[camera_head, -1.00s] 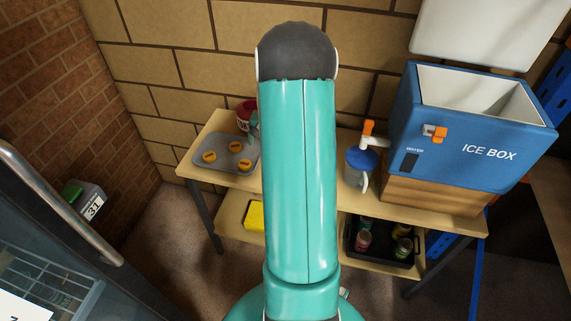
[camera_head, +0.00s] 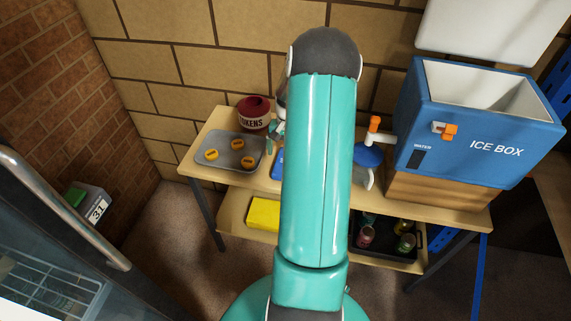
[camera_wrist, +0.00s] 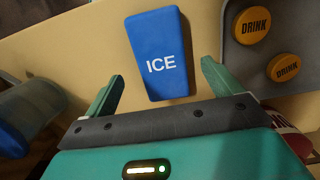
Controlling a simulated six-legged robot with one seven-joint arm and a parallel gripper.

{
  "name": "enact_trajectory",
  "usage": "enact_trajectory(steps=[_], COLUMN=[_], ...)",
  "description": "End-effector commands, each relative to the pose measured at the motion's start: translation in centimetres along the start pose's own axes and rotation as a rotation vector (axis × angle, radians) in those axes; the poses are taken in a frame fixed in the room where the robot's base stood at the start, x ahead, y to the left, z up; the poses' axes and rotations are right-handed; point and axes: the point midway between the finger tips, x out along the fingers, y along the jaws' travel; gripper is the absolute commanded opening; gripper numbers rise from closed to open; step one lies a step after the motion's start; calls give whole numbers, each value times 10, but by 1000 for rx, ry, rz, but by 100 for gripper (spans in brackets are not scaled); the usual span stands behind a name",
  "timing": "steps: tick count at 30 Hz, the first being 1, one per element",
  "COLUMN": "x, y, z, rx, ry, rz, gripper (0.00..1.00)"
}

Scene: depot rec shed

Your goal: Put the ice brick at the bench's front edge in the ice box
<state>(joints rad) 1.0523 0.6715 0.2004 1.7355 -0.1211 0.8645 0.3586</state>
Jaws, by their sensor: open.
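The ice brick (camera_wrist: 157,52) is a blue block marked ICE, lying on the bench top in the wrist view. In the head view only a blue sliver of it (camera_head: 277,166) shows beside my arm. My gripper (camera_wrist: 162,76) is open and empty, its green fingers on either side of the brick's near end in the picture; I cannot tell the height gap. In the head view the gripper is mostly hidden behind my arm. The ice box (camera_head: 476,150) is a blue open-topped box with a white inside, standing on a wooden block at the bench's right; its white lid (camera_head: 490,28) is raised.
The bench (camera_head: 215,125) also holds a grey tray (camera_head: 225,164) with orange tokens, a red TOKENS pot (camera_head: 254,112) and a blue-lidded jug (camera_head: 368,157) under the box's tap. The lower shelf has a yellow block (camera_head: 263,213) and a dark crate (camera_head: 392,249) of cans.

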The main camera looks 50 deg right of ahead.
Motion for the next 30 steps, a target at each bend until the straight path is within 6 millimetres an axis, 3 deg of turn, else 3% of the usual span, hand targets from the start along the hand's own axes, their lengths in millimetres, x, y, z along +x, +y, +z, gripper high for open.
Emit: enact_trajectory(steps=[9,17,25,27,30], x=[44,47,47,46,46], y=[-2,-3,-3,-3,-3], z=[-3,-4,-4,-4,-4], rx=[3,2,2,2,2], ry=[-3,0,0,0,0], rz=[-1,-1,-1,-1,-1], gripper=[91,89,36,28,28])
